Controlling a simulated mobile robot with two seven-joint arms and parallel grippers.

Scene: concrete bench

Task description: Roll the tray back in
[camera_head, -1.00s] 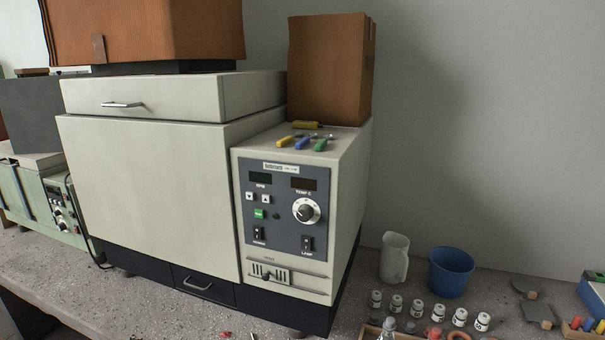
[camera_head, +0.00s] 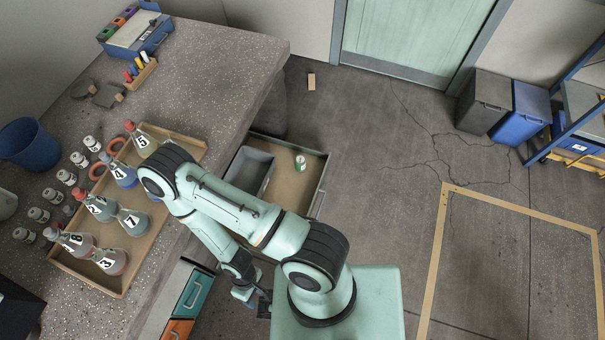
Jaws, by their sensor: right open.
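A pulled-out tray (camera_head: 316,196) with a brown bottom and grey-green walls sticks out from under the bench's right side. In it are a grey open box (camera_head: 250,172) and a green-and-white can (camera_head: 300,163). My right arm passes over the tray and hides its near part. My right gripper (camera_head: 264,304) is open, low at the picture's bottom, nearer than the tray and apart from its visible part. Its fingers are small and partly hidden by the arm. My left gripper is not in view.
The bench (camera_head: 215,65) carries a wooden tray (camera_head: 188,147) of numbered flasks, several small jars and a blue bucket (camera_head: 30,143). Drawers with teal (camera_head: 193,292) and orange fronts are below. Bins (camera_head: 484,103) and a shelf stand right. The floor right of the tray is largely clear.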

